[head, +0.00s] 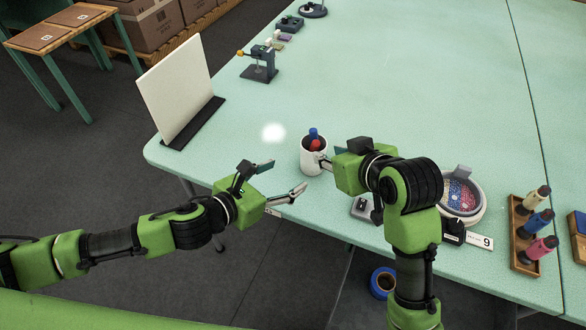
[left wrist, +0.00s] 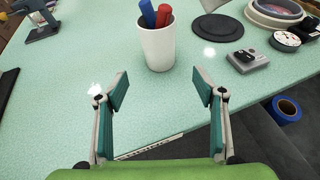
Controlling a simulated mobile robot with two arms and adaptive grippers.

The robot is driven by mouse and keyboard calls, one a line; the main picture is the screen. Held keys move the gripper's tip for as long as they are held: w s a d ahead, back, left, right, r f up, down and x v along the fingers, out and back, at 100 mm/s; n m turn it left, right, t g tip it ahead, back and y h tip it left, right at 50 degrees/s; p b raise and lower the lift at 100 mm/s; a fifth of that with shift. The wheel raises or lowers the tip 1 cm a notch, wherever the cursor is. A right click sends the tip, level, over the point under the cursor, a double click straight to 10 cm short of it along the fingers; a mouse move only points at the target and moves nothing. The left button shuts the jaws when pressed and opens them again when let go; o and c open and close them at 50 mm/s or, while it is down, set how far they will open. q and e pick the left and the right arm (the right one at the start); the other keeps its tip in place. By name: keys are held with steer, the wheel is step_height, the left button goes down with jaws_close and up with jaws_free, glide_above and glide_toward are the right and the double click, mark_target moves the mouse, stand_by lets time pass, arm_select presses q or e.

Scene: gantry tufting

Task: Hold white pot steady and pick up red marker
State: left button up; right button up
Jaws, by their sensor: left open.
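The white pot (head: 309,160) stands upright near the table's front edge; it also shows in the left wrist view (left wrist: 158,50). A blue marker (head: 313,132) and a red marker (head: 315,145) stand in it, their lower parts hidden; the red one is on the right in the left wrist view (left wrist: 163,15). My left gripper (head: 284,177) is open and empty in front of and left of the pot, its fingers apart in the left wrist view (left wrist: 162,92). My right gripper (head: 331,156) overlaps the pot's right side in the head view; contact and finger closure are unclear.
A grey device (head: 361,208), a round tray of coloured pieces (head: 461,194) and a wooden rack of bottles (head: 528,258) lie to the right. A white panel (head: 178,90) stands at the left. Blue tape (head: 383,283) lies below the edge. The table's middle is clear.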

mark_target(312, 160)
arm_select(q)
steer(key=x, duration=1.3)
steer(key=shift+w, duration=0.2)
